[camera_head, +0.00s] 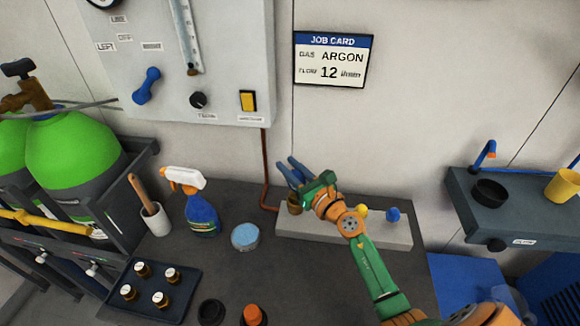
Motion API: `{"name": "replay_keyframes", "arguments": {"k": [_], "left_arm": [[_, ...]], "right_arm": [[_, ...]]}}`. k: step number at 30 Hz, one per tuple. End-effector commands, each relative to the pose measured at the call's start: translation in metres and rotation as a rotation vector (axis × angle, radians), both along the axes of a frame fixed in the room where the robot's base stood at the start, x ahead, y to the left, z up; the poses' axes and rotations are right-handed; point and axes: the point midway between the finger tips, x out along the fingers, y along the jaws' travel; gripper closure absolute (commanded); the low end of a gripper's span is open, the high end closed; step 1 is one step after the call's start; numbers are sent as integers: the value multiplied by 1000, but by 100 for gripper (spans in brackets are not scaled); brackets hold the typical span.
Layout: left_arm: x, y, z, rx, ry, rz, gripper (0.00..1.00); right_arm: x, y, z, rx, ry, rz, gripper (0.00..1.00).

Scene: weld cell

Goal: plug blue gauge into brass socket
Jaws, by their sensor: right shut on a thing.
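My right gripper (297,175) reaches in from the lower right, over the left end of a pale grey block on the bench. A small brass cup-like piece (294,205), which looks like the brass socket, stands at the block's left end just below the gripper. I cannot tell whether the held thing touches it. A blue round-headed piece (393,214) stands on the block right of my arm. My left gripper is out of view.
The grey block (400,236) has a yellow piece (362,212) close beside my arm. To the left are a round blue tin (245,237), a spray bottle (202,214) and a dark tray (178,316) of small bottles. A copper pipe (265,170) runs down the wall.

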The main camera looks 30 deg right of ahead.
Motion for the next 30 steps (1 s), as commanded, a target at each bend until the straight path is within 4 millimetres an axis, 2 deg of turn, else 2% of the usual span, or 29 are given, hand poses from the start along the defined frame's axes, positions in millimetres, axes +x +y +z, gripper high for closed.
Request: {"name": "replay_keyframes", "arguments": {"k": [17,18,26,30], "left_arm": [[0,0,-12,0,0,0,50],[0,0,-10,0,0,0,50],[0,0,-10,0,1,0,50],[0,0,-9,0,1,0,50]], "right_arm": [[0,0,-12,-1,-1,-1,100],[0,0,-10,-1,-1,-1,59],[0,0,-11,0,1,0,58],[-9,-1,-11,0,2,0,58]]}}
